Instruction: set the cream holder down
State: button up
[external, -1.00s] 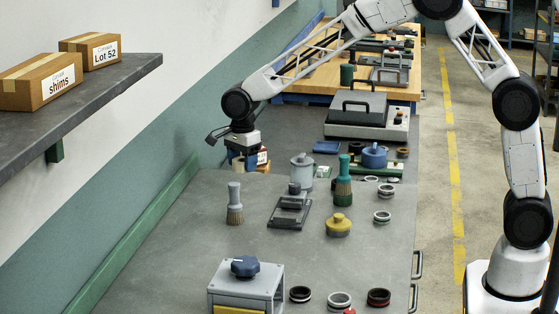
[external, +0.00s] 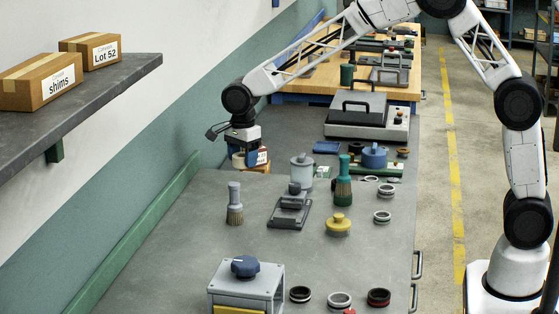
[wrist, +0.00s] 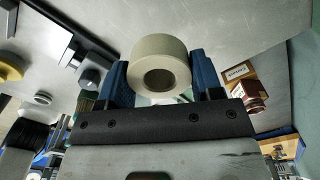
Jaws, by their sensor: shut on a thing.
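My gripper (wrist: 160,85) has two blue fingers. They are shut on the cream holder (wrist: 163,58), a short, thick ring with a round hole, which sits between the fingertips in the wrist view. In the external view my gripper (external: 245,158) is at the far left of the grey bench, and the cream holder (external: 237,160) shows as a small pale patch at its left side. I cannot tell from these views whether the holder touches the bench top.
A small labelled box (external: 262,157) is close behind my gripper. A grey lidded pot (external: 301,171), a grey-handled brush (external: 234,205) and a dark clamp-like fixture (external: 291,207) stand to the right and front. The bench (external: 175,235) is bare at front left.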

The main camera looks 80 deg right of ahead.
jog(key=s+a+f, duration=0.1)
jog(key=s+a, duration=0.5)
jog(key=a, duration=0.2)
jog(key=s+a+f, duration=0.2)
jog(key=s+a, duration=0.5)
jog(key=s+a+f, duration=0.1)
jog(key=s+a, duration=0.5)
jog(key=a, duration=0.2)
jog(key=shift+s+a+f, duration=0.15)
jog(key=shift+a+f, duration=0.15)
send_over(231, 244)
jog(key=shift+f, duration=0.75)
jog(key=shift+f, duration=0.1)
jog(key=shift+f, duration=1.65)
jog(key=shift+f, duration=0.15)
